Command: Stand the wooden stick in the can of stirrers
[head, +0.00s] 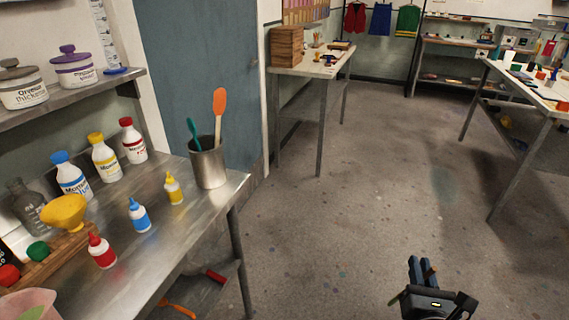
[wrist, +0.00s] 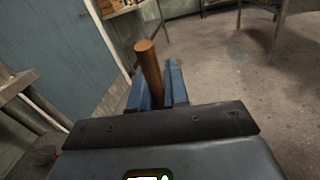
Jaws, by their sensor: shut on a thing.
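The wooden stick (wrist: 149,68) is a brown round rod in the wrist view, held between the blue fingers of my gripper (wrist: 158,88) with its end sticking out past them. In the head view my gripper (head: 423,270) is at the bottom right, above open floor, and only a bit of the stick shows beside the fingers. The can of stirrers (head: 208,163) is a metal cylinder at the right end of the steel bench at left. It holds an orange spatula and a teal stirrer, both upright and leaning. My gripper is well to the right of the can, apart from it.
The steel bench (head: 190,232) carries small red, blue and yellow bottles (head: 140,216), larger capped bottles and a yellow funnel (head: 64,212). A shelf with jars (head: 75,68) is above. A blue door (head: 198,80) stands behind the can. The floor between the tables is clear.

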